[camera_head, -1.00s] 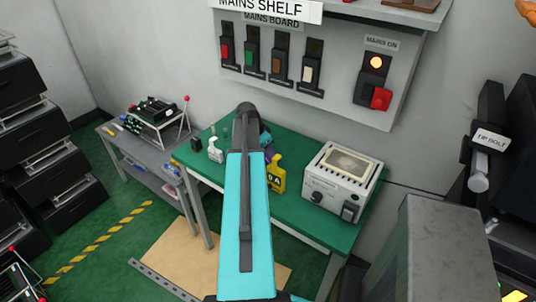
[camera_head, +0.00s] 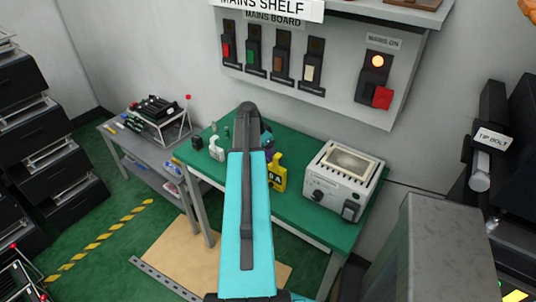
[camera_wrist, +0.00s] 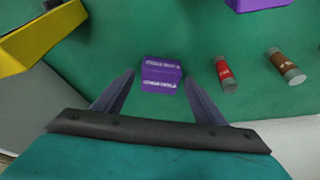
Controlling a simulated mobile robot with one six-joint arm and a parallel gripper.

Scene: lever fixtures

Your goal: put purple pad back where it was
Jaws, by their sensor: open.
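A small purple block (camera_wrist: 161,72) with white lettering lies on the green tabletop in the wrist view; its lettering is too small to read. My gripper (camera_wrist: 159,79) is open, with one finger to each side of this block in the picture. I see no finger clearly touching it. A second purple thing (camera_wrist: 256,4) is cut off at the top edge of the wrist view. I cannot tell for certain which of the two is the purple pad. In the head view my arm hides the gripper and the purple block.
A red cylinder (camera_wrist: 226,75) and a brown cylinder (camera_wrist: 286,66) lie right of the block. A yellow tag (camera_head: 277,172) stands beside my arm on the green table (camera_head: 300,222). A grey boxed device (camera_head: 343,180) stands at the right. The mains board (camera_head: 335,72) hangs above.

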